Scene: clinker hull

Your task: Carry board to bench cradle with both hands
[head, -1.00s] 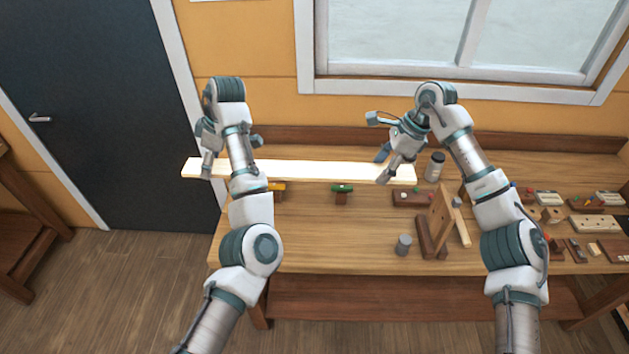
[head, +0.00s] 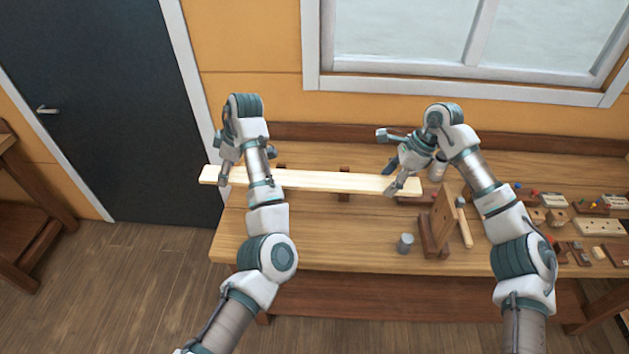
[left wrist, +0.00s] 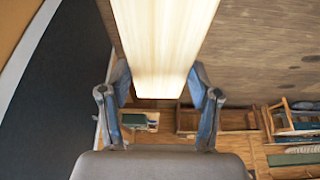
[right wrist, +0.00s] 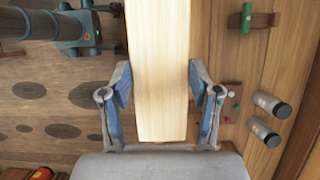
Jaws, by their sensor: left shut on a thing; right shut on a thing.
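The long pale board (head: 330,181) is held level across the picture, over the left part of the bench. My left gripper (head: 238,168) is shut on the board near its left end. My right gripper (head: 396,178) is shut on it near its right end. The board lies between both fingers in the left wrist view (left wrist: 160,50) and in the right wrist view (right wrist: 160,60). The brown cradle supports (head: 344,197) show partly behind the board. One green-topped support (right wrist: 246,18) shows beside the board in the right wrist view. I cannot tell whether the board touches them.
The wooden bench (head: 320,235) stands below the window. A grey cup (head: 405,243) and an upright wooden piece (head: 442,215) stand right of centre. Bottles (right wrist: 268,118) and several small tools lie to the right. The bench front left is clear.

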